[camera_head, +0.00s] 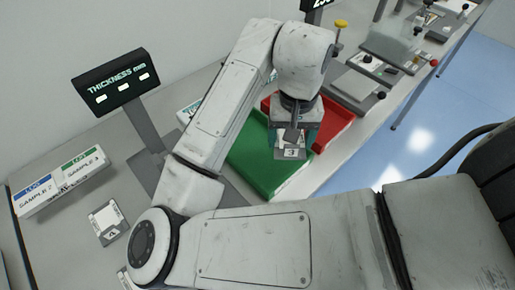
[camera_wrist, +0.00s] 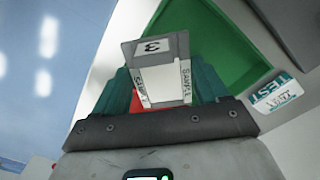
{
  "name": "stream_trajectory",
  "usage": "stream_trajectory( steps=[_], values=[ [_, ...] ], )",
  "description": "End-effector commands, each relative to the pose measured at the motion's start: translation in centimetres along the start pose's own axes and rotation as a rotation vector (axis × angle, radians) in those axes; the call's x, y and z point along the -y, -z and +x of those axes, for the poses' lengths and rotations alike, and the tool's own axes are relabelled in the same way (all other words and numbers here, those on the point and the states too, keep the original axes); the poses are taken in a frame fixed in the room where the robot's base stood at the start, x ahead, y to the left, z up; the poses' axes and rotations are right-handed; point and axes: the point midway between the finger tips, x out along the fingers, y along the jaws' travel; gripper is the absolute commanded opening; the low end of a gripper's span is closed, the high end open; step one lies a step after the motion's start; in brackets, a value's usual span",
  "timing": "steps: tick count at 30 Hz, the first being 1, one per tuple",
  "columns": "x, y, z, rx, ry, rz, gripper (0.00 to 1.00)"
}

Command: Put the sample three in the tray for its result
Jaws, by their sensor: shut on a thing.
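Sample three (camera_head: 290,153) is a white and grey block marked 3, held in my gripper (camera_head: 292,138). In the wrist view, sample three (camera_wrist: 160,70) sits between the teal fingers of my gripper (camera_wrist: 160,88). The green tray (camera_head: 262,165) lies on the bench just left of and below the held sample. The red tray (camera_head: 333,122) is just to its right. The green tray (camera_wrist: 215,35) fills the upper middle of the wrist view, beyond the sample. The sample appears raised above the trays' boundary; its exact height is hard to tell.
A thickness display (camera_head: 118,85) stands at the left with unreadable values. A sample block (camera_head: 109,222) lies on the bench, and a labelled box (camera_head: 60,182) is behind it. Bench devices (camera_head: 362,80) stand at the upper right. Blue floor lies beyond the bench edge.

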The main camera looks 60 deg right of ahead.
Motion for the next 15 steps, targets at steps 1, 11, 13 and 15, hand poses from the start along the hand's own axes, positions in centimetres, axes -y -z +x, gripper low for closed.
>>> stream_trajectory(
  steps=[1, 11, 13, 15],
  values=[
    [0.9, 0.6, 0.6, 0.002, -0.004, -0.007, 0.44],
    [5.2, 3.4, 5.4, 0.001, -0.005, -0.001, 0.44],
    [5.8, 3.7, 5.9, 0.001, -0.002, 0.000, 0.44],
    [6.0, 3.9, 6.2, -0.001, -0.001, 0.002, 0.44]
  ],
)
